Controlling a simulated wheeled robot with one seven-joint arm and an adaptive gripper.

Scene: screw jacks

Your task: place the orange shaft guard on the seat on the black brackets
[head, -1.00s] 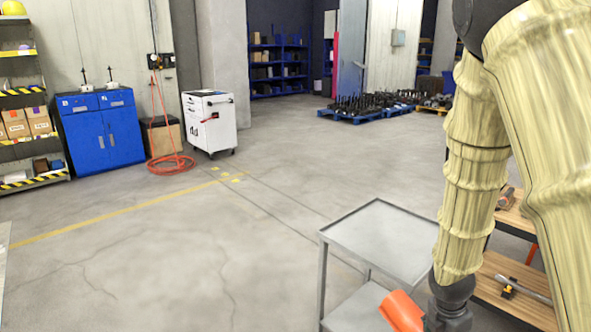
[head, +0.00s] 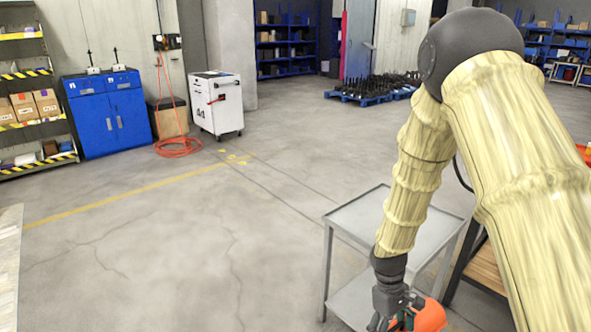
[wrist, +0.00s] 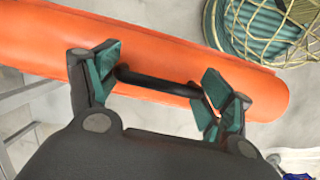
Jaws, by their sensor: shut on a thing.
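The orange shaft guard (wrist: 160,62) is a long, curved orange cover with a black bar handle (wrist: 160,84). My gripper (wrist: 158,88) is shut on this handle in the wrist view, with a teal-padded finger at each end of it. In the head view the guard (head: 430,315) shows at the bottom edge, partly cut off and partly behind my gripper (head: 392,318). The guard hangs in front of the grey cart, clear of its top. The black brackets and their seat are not seen in either view.
A grey two-shelf cart (head: 365,215) with an empty top stands just behind my arm. A wooden-topped bench (head: 486,268) is to its right. A netted teal object (wrist: 262,28) shows at the wrist view's top right. Open floor (head: 170,260) lies to the left.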

